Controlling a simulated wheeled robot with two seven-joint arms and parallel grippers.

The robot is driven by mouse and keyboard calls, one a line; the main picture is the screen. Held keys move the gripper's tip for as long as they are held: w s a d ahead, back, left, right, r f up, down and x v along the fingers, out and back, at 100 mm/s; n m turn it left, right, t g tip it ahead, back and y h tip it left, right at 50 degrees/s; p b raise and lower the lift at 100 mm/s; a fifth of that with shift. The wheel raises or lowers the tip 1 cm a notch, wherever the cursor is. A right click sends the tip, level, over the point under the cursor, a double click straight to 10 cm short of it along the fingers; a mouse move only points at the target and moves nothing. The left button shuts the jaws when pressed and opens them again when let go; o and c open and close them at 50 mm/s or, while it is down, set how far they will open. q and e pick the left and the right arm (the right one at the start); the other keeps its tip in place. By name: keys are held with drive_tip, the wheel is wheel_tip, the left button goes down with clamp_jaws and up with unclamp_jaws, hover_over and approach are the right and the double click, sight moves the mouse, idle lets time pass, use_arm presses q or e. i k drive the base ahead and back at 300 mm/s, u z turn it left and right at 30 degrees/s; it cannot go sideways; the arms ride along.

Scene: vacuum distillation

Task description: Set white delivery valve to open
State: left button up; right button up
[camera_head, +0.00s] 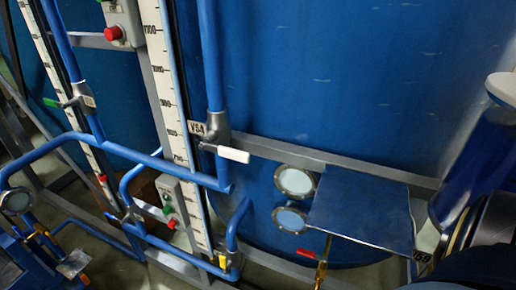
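A valve with a white handle (233,154) sits on a vertical blue pipe (211,60) near the middle of the view. Its grey body (216,126) is on the pipe, next to a small tag (198,128) that seems to read V5A. The white handle points right and slightly down, across the line of the pipe. Nothing touches the handle. Neither of my grippers shows in this view.
A large blue tank (320,80) stands behind the valve. A white scale (164,75) is left of the pipe. A blue plate (362,210) and round sight glasses (295,181) are lower right. A green-handled valve (52,103) is far left. Space right of the white handle looks clear.

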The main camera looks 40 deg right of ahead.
sight(243, 157)
drive_tip(key=z, duration=3.1)
drive_tip(key=k, duration=0.45)
drive_tip(key=u, duration=1.4)
